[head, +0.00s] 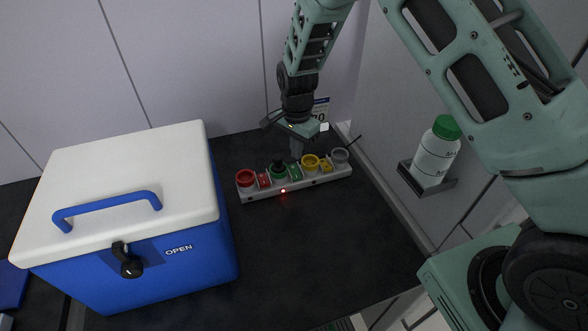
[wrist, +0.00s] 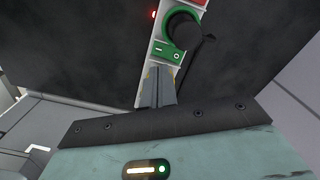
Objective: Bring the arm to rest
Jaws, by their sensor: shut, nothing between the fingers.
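My arm reaches down from the top of the head view, and my gripper (head: 296,153) is over the grey button strip (head: 318,176) on the dark bench. In the wrist view my gripper (wrist: 158,92) is shut, its fingertips together and empty, in front of the strip. Whether the fingertips touch the strip cannot be told.
A blue cool box (head: 170,270) with a white lid, blue handle and black latch stands at the left. A white bottle with a green cap (head: 436,155) sits in a wall holder (head: 428,184) at the right. The dark bench (head: 310,250) in front of the strip is clear.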

